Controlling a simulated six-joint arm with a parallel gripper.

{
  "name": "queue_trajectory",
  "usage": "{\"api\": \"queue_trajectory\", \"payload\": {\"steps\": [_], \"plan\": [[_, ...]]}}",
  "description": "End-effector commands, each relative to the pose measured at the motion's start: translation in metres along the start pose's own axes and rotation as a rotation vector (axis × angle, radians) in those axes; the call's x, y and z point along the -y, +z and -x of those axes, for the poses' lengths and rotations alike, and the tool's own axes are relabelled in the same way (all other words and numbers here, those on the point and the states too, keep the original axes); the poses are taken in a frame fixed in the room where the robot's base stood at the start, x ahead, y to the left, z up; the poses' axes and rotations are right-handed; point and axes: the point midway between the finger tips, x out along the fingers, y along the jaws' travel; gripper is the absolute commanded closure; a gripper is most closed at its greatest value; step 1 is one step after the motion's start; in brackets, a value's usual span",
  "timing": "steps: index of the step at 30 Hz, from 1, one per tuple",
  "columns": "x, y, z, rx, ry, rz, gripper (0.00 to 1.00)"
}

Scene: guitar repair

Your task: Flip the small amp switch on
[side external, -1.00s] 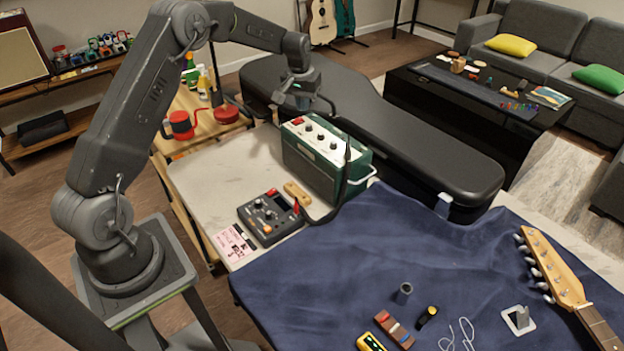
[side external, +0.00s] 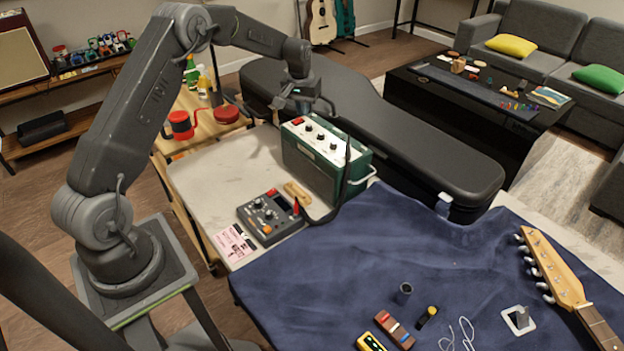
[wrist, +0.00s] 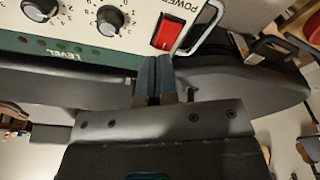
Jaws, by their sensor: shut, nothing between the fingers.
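The small amp (side external: 318,165) is a green box with a cream top panel and black knobs, standing on the worktable. Its red power switch (side external: 298,121) sits at the panel's left end, and in the wrist view the red rocker (wrist: 167,32) is beside the word POWER. My gripper (side external: 302,112) is above the amp's left end, close to the switch. In the wrist view its fingertips (wrist: 154,62) are together, empty, just below the switch in the picture. I cannot tell whether they touch the amp.
A black guitar case (side external: 400,135) lies behind the amp. A dark pedal unit (side external: 268,215) and a small wooden piece (side external: 297,192) are in front of it. A thin dark upright (side external: 346,168) and a cable stand at its right. A blue cloth (side external: 400,250) covers the right side.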

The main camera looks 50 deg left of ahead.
Motion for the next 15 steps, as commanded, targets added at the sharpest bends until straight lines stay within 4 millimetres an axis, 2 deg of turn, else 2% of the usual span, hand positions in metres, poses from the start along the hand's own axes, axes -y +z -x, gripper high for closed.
{"api": "queue_trajectory", "payload": {"steps": [15], "plan": [[0.0001,0.0015,-0.0074,0.001,0.0,0.0,1.0]]}}
